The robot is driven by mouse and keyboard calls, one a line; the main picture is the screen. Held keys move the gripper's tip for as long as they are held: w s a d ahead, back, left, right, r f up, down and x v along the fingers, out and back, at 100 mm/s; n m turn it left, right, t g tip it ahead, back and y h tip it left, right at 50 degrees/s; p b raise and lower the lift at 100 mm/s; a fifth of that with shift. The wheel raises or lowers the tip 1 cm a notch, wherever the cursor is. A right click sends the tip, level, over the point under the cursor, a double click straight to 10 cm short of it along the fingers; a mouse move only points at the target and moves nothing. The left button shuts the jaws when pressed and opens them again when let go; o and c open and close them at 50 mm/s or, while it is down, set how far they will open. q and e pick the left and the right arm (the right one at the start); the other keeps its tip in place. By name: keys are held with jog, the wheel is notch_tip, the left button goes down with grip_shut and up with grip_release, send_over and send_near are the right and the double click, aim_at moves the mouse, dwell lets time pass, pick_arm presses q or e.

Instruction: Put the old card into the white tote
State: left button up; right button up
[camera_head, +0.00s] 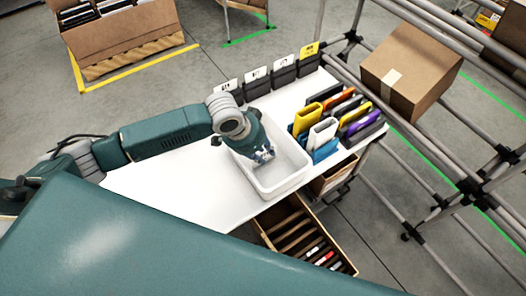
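The white tote (250,178) stands on the white table, open at the top. My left gripper (264,157) points down into or just over the tote. Its fingers are small here; I cannot tell whether they are open or shut, and no card shows in them. Several cards stand in dark holders along the table's back edge: white cards (256,74) and a yellow card (309,49) at the right end. I cannot tell which is the old card. My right gripper is not in view.
Colourful upright bins or folders (340,115) stand right of the tote. An open carton (290,236) with slots is below the table's front edge. A closed carton (408,68) sits tilted on a pipe rack at right. The table's left part (170,185) is clear.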

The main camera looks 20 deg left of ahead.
pick_arm(q)
jog(key=v, duration=1.2)
jog(key=shift+s, duration=0.1)
